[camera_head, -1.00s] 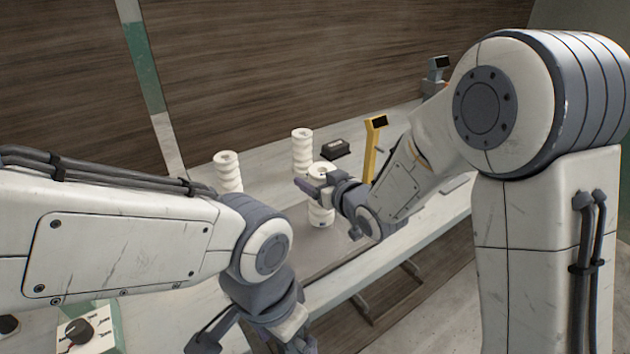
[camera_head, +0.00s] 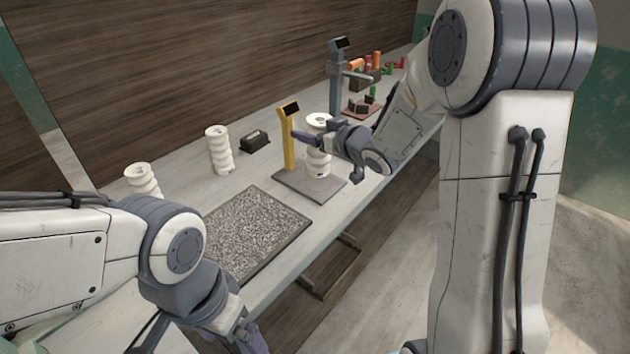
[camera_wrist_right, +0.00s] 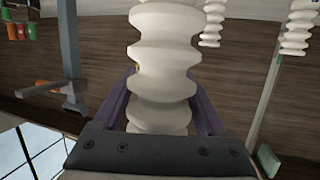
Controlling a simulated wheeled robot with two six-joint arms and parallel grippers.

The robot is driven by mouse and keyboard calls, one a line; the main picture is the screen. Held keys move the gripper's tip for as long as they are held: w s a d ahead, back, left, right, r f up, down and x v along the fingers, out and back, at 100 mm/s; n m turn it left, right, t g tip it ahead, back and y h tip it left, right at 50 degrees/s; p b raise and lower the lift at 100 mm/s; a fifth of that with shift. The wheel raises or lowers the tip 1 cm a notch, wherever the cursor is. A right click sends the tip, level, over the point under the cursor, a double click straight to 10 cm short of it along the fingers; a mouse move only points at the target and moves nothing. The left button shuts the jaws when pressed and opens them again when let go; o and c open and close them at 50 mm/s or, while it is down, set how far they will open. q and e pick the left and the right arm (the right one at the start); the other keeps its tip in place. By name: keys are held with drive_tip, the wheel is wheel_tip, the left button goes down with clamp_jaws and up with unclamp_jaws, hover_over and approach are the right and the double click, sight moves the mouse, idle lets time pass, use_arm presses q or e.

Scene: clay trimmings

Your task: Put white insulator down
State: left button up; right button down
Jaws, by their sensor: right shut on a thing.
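A white ribbed insulator (camera_head: 319,162) is upright at the yellow-post stand's grey plate (camera_head: 295,187), over or near a faint red ring on it. I cannot tell whether its base touches the plate. My right gripper (camera_head: 317,139) is shut around the insulator's upper part.
Two more white insulators stand on the bench, one nearer (camera_head: 143,180) and one farther (camera_head: 219,150). A black box (camera_head: 255,141) lies behind. A speckled grey mat (camera_head: 250,235) covers the bench in front. A grey post stand (camera_head: 337,85) and coloured parts are farther right.

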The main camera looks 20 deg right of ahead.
drive_tip(key=s+d+r+m+h, duration=0.1)
drive_tip(key=d+r+h, duration=0.1)
drive_tip(key=d, duration=0.8)
drive_tip(key=shift+w+a+f+b, duration=0.15)
drive_tip(key=shift+w+a+f, duration=1.15)
drive_tip(key=shift+f, duration=0.55)
drive_tip(key=shift+w+a+f+b, duration=0.15)
drive_tip(key=shift+w+a+f, duration=1.15)
drive_tip(key=shift+f, duration=0.55)
drive_tip(key=shift+w+a+f+b, duration=0.15)
drive_tip(key=shift+w+a+f, duration=1.15)
drive_tip(key=shift+f, duration=0.55)
drive_tip(key=shift+s+a, duration=0.1)
drive_tip(key=shift+s, duration=0.05)
drive_tip(key=shift+f, duration=0.15)
unclamp_jaws()
drive_tip(key=shift+f, duration=0.1)
drive_tip(key=shift+r, duration=0.2)
drive_tip(key=b+v, duration=0.1)
drive_tip(key=v, duration=1.1)
drive_tip(key=shift+f, duration=0.2)
